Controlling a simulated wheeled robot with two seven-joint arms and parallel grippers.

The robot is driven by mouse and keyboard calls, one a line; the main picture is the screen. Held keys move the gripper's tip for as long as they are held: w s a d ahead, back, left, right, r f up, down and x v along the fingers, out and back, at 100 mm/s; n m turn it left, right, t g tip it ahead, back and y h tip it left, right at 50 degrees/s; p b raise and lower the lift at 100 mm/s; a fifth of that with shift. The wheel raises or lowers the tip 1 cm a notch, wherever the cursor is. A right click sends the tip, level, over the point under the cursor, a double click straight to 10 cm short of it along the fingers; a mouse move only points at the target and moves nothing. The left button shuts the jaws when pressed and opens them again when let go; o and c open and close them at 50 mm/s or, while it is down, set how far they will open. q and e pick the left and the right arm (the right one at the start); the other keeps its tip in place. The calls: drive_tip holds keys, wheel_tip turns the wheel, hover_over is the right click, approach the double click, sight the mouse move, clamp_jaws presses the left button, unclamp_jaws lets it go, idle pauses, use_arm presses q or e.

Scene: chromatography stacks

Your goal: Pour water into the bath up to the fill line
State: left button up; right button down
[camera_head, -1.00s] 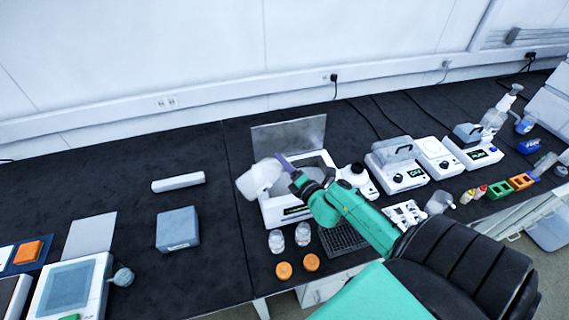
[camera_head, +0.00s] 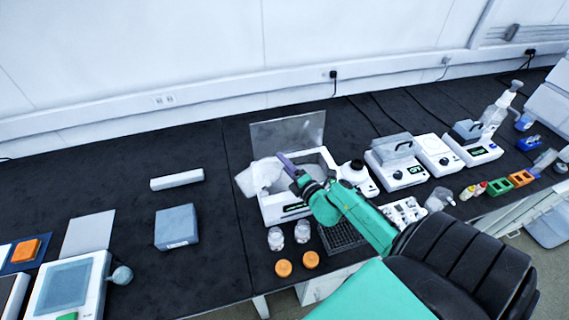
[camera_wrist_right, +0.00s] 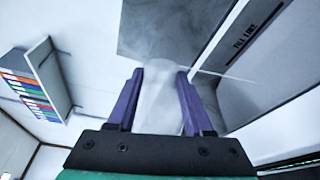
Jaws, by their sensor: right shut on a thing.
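The white water bath (camera_head: 284,212) stands on the bench with its grey lid (camera_head: 288,132) raised at the back. My right gripper (camera_head: 285,163) is over its left part, shut on a translucent whitish vessel (camera_head: 258,177), which looks tilted at the bath's left edge. In the right wrist view, the purple fingers (camera_wrist_right: 160,95) close on the blurred, see-through vessel (camera_wrist_right: 158,105). A "FILL LINE" mark (camera_wrist_right: 257,25) shows on the bath's inner wall there. The water level and any stream cannot be made out. My left gripper is out of view.
Two clear jars (camera_head: 276,238) and two orange caps (camera_head: 283,268) sit in front of the bath. A dark rack (camera_head: 340,238) is partly behind my arm. Heater-like devices (camera_head: 398,172) stand to the right.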

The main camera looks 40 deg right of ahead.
drive_tip(key=shift+d+f+m, duration=0.2)
drive_tip(key=shift+f+m, duration=0.35)
drive_tip(key=shift+m, duration=0.05)
idle(0.5)
drive_tip(key=shift+d+f+m+b, duration=0.15)
drive_tip(key=shift+f+m+b, duration=0.45)
drive_tip(key=shift+f, duration=0.1)
drive_tip(key=shift+f, duration=0.15)
idle(0.6)
drive_tip(key=shift+d+f+m+p, duration=0.1)
drive_tip(key=shift+m+p, duration=0.2)
drive_tip(key=shift+p, duration=0.05)
idle(0.4)
drive_tip(key=shift+p, duration=0.4)
idle(0.8)
